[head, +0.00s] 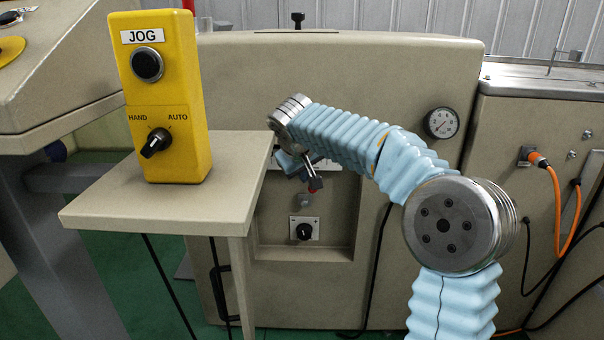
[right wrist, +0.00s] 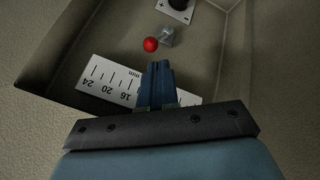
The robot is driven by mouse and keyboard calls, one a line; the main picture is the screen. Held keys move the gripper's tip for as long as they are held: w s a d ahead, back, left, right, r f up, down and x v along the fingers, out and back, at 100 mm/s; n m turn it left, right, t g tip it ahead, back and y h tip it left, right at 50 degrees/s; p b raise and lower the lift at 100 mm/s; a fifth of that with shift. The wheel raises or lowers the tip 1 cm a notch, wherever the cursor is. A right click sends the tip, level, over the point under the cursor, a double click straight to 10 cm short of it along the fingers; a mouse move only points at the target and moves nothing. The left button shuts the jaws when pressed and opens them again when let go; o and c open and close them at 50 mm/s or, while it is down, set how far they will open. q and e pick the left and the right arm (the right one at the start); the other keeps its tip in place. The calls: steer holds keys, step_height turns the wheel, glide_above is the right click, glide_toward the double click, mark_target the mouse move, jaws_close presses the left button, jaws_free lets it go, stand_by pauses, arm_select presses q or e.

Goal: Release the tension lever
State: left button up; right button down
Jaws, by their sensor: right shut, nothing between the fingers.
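The tension lever is a small metal stub with a red ball knob (right wrist: 150,44), set in the recess of the beige machine. In the right wrist view it lies just beyond my fingertips, with a visible gap in the picture. In the head view the red knob (head: 312,190) shows small, partly hidden at my gripper. My right gripper (right wrist: 157,66) is shut and empty, its blue fingers pointing into the recess. In the head view this gripper (head: 312,170) is partly hidden by my wrist. My left gripper is not in view.
A white millimetre scale (right wrist: 105,80) lies behind my fingers on the recess wall. A black rotary knob (head: 304,231) sits below the lever. The yellow JOG box (head: 160,95) stands on a beige shelf (head: 130,205) at the left. A pressure gauge (head: 441,123) is at the right.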

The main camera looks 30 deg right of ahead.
glide_above(309, 195)
steer(key=s+a, duration=0.3)
step_height(309, 195, down, 6)
steer(key=shift+d, duration=0.25)
steer(key=shift+f+b, duration=0.1)
steer(key=shift+b, duration=0.2)
steer(key=s+d+y, duration=0.1)
steer(key=s+d+f+t+y+b, duration=0.1)
steer(key=d, duration=0.1)
steer(key=shift+d+m+b, duration=0.15)
steer(key=shift+m+b, duration=0.15)
steer(key=shift+m, duration=0.1)
steer(key=shift+w, duration=0.1)
